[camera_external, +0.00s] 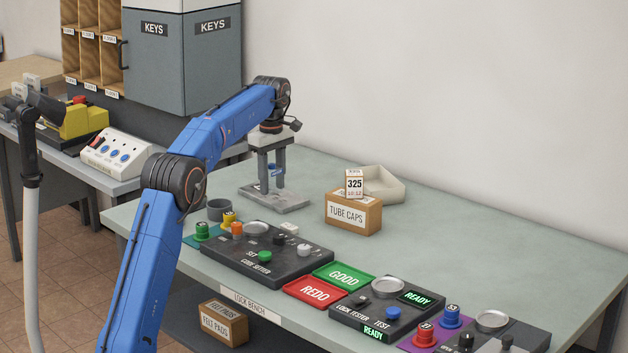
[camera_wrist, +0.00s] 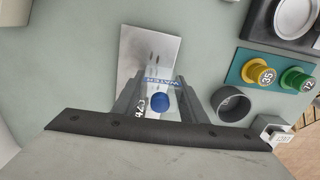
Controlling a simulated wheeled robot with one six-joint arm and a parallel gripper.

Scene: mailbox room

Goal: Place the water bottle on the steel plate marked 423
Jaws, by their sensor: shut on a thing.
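My gripper (camera_external: 274,184) points down over the steel plate (camera_external: 291,204) on the bench. It is shut on the water bottle (camera_external: 275,171), whose blue part shows between the fingers. In the wrist view the bottle's blue cap (camera_wrist: 160,102) and its WATER label (camera_wrist: 162,83) show between the two fingers. The plate (camera_wrist: 148,45) lies beneath, with the marking 423 (camera_wrist: 140,107) beside the bottle, partly covered by a finger. The bottle is over the plate and looks about upright. I cannot tell whether its base touches the plate.
A grey cup (camera_external: 218,210) stands left of the plate. The TUBE CAPS box (camera_external: 353,213) with a 325 carton (camera_external: 354,183) and a pale tray (camera_external: 384,186) are to the right. The code setter panel (camera_external: 266,254) is in front. The bench behind the plate is clear.

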